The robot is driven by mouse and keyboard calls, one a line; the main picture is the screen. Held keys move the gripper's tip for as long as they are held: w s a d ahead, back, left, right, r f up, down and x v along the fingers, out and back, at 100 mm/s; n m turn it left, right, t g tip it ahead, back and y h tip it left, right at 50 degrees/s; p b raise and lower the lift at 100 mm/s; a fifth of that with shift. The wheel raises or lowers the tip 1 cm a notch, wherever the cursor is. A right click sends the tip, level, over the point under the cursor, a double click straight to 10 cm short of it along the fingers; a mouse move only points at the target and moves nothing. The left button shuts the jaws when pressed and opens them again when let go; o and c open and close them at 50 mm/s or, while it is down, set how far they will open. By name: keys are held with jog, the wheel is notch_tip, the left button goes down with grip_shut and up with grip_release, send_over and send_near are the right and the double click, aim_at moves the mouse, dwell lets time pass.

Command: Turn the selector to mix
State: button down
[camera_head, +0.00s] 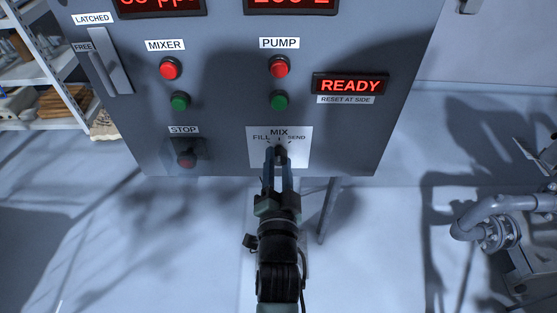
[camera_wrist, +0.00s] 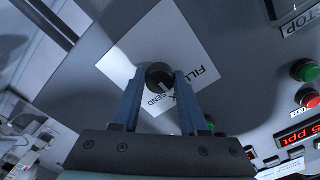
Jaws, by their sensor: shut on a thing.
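The selector (camera_head: 281,150) is a small dark knob on a white plate (camera_head: 299,158) low on the grey panel. The plate reads FILL, MIX and SEND from left to right, with MIX at the top. My gripper (camera_head: 277,157) reaches up from below, its two blue fingers on either side of the knob and shut on it. In the wrist view the round black knob (camera_wrist: 158,71) sits between the fingertips (camera_wrist: 160,80). A pale mark on it faces the lettering, close to SEND. The fingers partly hide MIX, and I cannot tell the exact setting.
Above are red and green MIXER (camera_head: 170,68) and PUMP (camera_head: 279,67) buttons. A display (camera_head: 349,84) reads READY. A latch handle (camera_head: 110,60) is at upper left. Pipes (camera_head: 500,215) stand at right.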

dwell(0.4)
jog(key=shift+c, duration=2.2)
grip_release()
jog(key=s+b, duration=0.1)
jog(key=s, duration=1.2)
jog(key=shift+b, duration=0.3)
jog(key=w+r+n+t+p, duration=0.2)
jog(key=w+r, duration=0.1)
jog(key=r, duration=1)
jog(key=w+r+n+t+p, duration=0.2)
jog(key=w+r+p, duration=0.15)
jog(key=r, duration=0.95)
jog(key=s+r+n+t+p, duration=0.2)
jog(key=s+r, duration=0.2)
jog(key=r, duration=1.1)
jog(key=s+r+n+t+p, duration=0.1)
jog(key=s+r+n+t, duration=0.1)
jog(key=r, duration=1.4)
jog(key=shift+s+n+t+p, duration=0.4)
jog(key=shift+s+t, duration=0.3)
jog(key=shift+s, duration=0.35)
